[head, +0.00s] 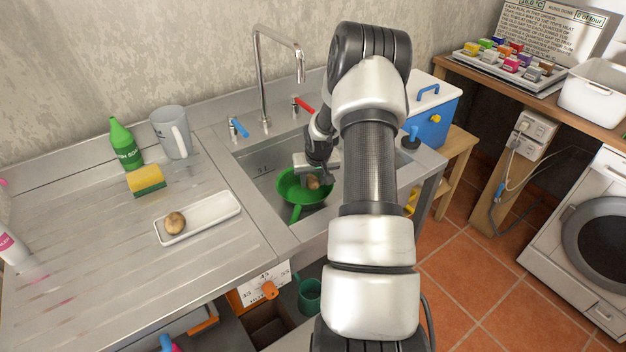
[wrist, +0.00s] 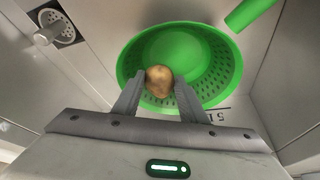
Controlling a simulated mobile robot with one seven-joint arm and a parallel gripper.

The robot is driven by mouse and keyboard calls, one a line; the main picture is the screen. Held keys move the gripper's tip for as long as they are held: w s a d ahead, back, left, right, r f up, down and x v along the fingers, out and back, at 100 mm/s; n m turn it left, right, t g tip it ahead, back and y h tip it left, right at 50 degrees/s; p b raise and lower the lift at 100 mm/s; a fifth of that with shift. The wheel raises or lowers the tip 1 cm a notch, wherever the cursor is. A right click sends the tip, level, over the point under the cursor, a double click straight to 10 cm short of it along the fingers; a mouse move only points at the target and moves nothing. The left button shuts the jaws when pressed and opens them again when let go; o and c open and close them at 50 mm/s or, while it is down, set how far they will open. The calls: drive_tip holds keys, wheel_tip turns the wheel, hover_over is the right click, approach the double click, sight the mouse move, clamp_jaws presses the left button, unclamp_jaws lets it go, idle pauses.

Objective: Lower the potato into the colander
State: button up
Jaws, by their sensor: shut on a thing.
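A brown potato (wrist: 159,80) is held between the two fingers of my gripper (wrist: 158,98). In the head view the potato (head: 313,182) shows at the gripper (head: 318,177), over the sink. The green colander (wrist: 215,62) lies beyond the potato in the wrist view, and the potato overlaps its near side. In the head view the colander (head: 290,187) sits in the sink basin, its handle toward the front. The gap between potato and colander floor cannot be told. A second potato (head: 175,222) lies on a white tray (head: 215,217) on the drainboard.
The sink (head: 262,158) has steel walls around the colander, and a tall tap (head: 262,80) stands behind it. A sponge (head: 146,180), a green bottle (head: 126,145) and a grey jug (head: 172,132) stand on the left. A blue box (head: 432,115) is at the right.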

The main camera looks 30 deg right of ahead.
drive_tip(key=shift+f+b, duration=1.1)
drive_tip(key=shift+f, duration=0.3)
idle(0.4)
drive_tip(key=o, duration=1.2)
drive_tip(key=shift+c, duration=0.2)
drive_tip(key=shift+r, duration=0.15)
